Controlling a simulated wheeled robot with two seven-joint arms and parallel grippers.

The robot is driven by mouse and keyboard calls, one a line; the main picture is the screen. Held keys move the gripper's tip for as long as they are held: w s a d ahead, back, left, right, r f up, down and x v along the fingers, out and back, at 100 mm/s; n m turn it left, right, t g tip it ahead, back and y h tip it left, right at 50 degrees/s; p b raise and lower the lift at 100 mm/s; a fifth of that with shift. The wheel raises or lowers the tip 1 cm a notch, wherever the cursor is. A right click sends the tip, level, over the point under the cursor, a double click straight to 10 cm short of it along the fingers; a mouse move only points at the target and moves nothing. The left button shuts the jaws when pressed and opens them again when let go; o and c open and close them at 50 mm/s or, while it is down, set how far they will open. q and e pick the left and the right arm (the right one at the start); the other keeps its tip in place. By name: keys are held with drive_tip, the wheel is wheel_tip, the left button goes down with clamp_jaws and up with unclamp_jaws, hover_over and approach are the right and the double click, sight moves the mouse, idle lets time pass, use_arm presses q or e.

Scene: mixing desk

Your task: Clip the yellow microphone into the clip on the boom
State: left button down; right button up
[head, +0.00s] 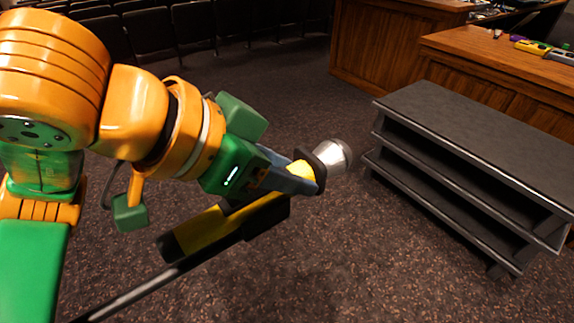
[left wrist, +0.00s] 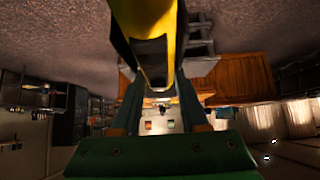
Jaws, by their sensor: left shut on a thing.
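The yellow microphone (head: 301,170) has a silver head (head: 334,155) and a dark collar. My left gripper (head: 305,178) is shut on its body, and the head points right, past the fingertips. The dark boom (head: 130,293) slants up from the bottom left, below my gripper. A yellow, dark-edged part (left wrist: 150,22) fills the top middle of the left wrist view, beside the fingers (left wrist: 160,108).
A dark grey shelf unit (head: 455,125) stands at the right. Behind it is a wooden desk (head: 510,75) with small colored items on top. Dark seats (head: 140,35) line the back. Speckled floor around the boom is open.

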idle(0.4)
use_arm(q)
unclamp_jaws()
drive_tip(key=shift+r, duration=0.1)
idle(0.5)
wheel_tip(320, 180, up, 7)
drive_tip(key=p, duration=0.6)
idle(0.4)
